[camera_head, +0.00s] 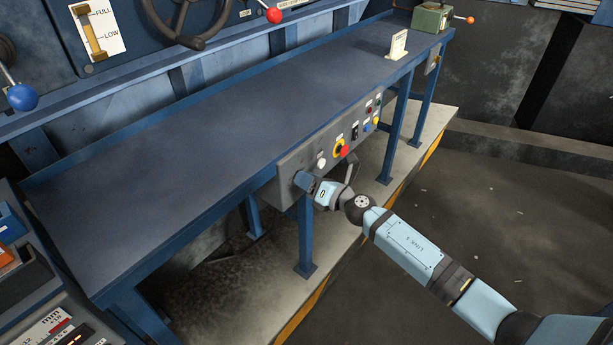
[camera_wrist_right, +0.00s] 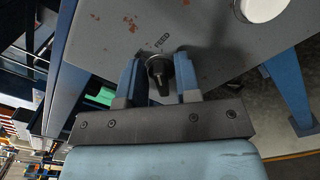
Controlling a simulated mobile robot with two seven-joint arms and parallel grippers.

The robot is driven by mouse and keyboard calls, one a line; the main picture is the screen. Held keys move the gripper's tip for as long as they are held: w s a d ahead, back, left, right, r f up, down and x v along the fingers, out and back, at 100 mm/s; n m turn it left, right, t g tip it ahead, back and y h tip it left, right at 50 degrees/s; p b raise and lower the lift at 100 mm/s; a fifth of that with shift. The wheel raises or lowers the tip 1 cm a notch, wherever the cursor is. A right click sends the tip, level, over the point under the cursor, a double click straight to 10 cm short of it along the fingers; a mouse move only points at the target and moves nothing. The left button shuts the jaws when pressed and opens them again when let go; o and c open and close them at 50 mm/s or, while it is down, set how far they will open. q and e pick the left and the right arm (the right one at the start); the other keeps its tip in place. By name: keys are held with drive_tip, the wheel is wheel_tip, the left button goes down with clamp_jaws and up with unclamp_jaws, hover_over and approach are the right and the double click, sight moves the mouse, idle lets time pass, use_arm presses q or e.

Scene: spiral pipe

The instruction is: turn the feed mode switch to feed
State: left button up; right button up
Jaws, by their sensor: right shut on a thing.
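The feed mode switch (camera_wrist_right: 160,72) is a black knob on the grey control panel (camera_wrist_right: 105,35), and its handle points down in the wrist view. The printed word FEED stands just above it. My right gripper (camera_wrist_right: 159,80) is shut on the knob, one blue finger on each side of the handle. In the head view my right gripper (camera_head: 306,183) is at the left end of the panel, under the table's front edge, and hides the switch. My left gripper is not in view.
To the right of the switch on the panel are a white button (camera_head: 321,163), a red button (camera_head: 344,151) and several smaller controls. The long blue table top (camera_head: 200,145) is mostly bare. A small white sign (camera_head: 398,44) and a green box (camera_head: 430,18) stand at its far end.

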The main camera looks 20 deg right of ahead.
drive_tip(key=shift+m+p, duration=0.4)
drive_tip(key=shift+m, duration=0.7)
drive_tip(key=shift+f, duration=0.1)
drive_tip(key=o, duration=0.6)
drive_tip(key=shift+c, duration=0.2)
drive_tip(key=v, duration=1.3)
drive_tip(key=shift+s+d, duration=0.3)
